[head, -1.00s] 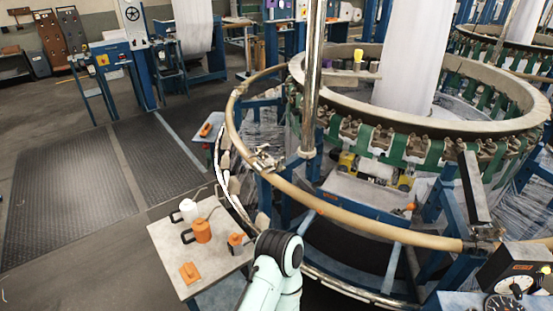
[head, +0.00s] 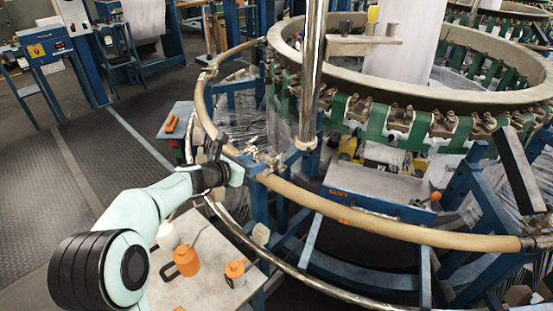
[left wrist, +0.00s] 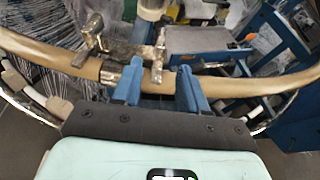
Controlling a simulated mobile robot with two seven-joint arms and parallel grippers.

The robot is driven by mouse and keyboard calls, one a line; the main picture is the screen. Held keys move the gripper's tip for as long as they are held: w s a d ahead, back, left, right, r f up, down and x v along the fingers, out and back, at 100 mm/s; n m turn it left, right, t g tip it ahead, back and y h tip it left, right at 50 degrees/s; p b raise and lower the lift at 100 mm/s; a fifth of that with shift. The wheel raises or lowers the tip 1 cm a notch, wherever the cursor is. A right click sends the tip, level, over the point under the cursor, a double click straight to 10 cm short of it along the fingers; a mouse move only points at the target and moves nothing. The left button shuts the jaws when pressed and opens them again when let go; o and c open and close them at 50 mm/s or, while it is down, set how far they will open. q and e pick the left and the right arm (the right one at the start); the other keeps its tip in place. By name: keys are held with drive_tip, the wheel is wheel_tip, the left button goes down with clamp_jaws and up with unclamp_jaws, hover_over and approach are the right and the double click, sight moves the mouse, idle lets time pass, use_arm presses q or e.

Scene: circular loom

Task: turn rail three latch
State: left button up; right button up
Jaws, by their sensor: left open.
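A tan curved rail (head: 390,228) runs around the loom. A metal latch (head: 262,160) sits on it near a steel post; in the left wrist view the latch (left wrist: 115,46) has a bar and upright lugs. My left gripper (head: 243,170) is at the rail, just left of and in front of the latch. In the left wrist view its two blue fingers (left wrist: 158,82) are apart, overlapping the rail's near side, with a stretch of rail visible between them. The latch bar lies just beyond the fingertips; whether they touch it I cannot tell. My right gripper is not in view.
A steel post (head: 311,75) stands beside the latch. The loom's ring (head: 440,97) lies behind the rail. Open floor (head: 100,170) is at left.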

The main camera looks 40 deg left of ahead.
sight(275, 159)
use_arm(q)
drive_tip(key=x, duration=0.6)
drive_tip(key=p+x, duration=0.1)
drive_tip(key=x, duration=0.5)
drive_tip(key=shift+w+d+f, duration=0.2)
drive_tip(key=shift+w+f, duration=0.05)
drive_tip(key=shift+w, duration=0.05)
drive_tip(key=shift+c, duration=0.3)
clamp_jaws()
